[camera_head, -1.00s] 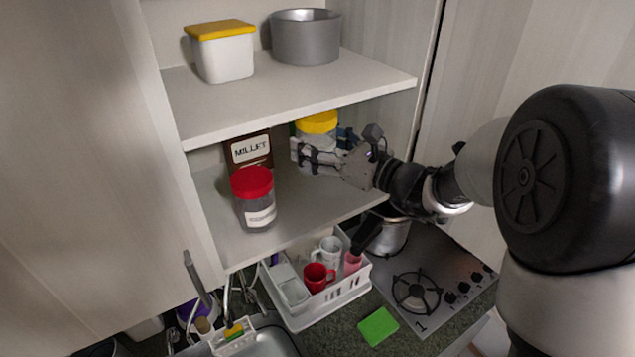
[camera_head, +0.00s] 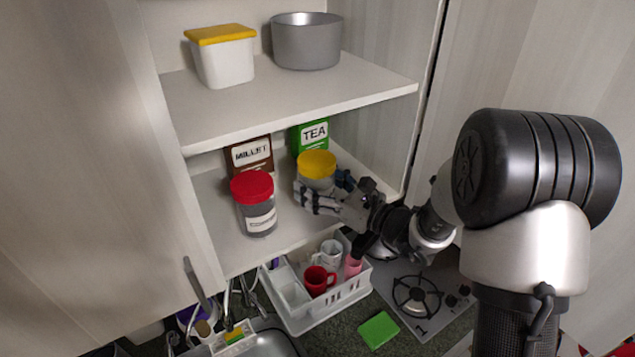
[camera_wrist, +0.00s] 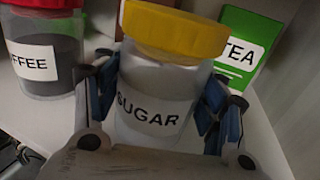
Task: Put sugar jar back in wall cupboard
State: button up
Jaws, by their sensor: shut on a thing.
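The sugar jar (camera_head: 317,166) has a yellow lid and a clear body with white contents. Its SUGAR label faces the wrist camera, where the jar (camera_wrist: 158,85) stands between my fingers. My gripper (camera_head: 322,190) is shut on the jar from the right and front, at the lower shelf of the wall cupboard (camera_head: 222,222). The fingers hide much of the jar's lower body in the head view, and I cannot tell whether its base touches the shelf.
The red-lidded coffee jar (camera_head: 254,204) stands left of the sugar jar. The millet box (camera_head: 250,155) and green tea box (camera_head: 311,134) stand behind. The upper shelf (camera_head: 300,98) is overhead, holding a white container (camera_head: 224,62) and a grey pot (camera_head: 306,42). A dish rack (camera_head: 318,318) is below.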

jog(key=shift+r, duration=0.15)
jog(key=shift+s, duration=0.1)
jog(key=o, duration=1.8)
jog(key=shift+c, duration=0.2)
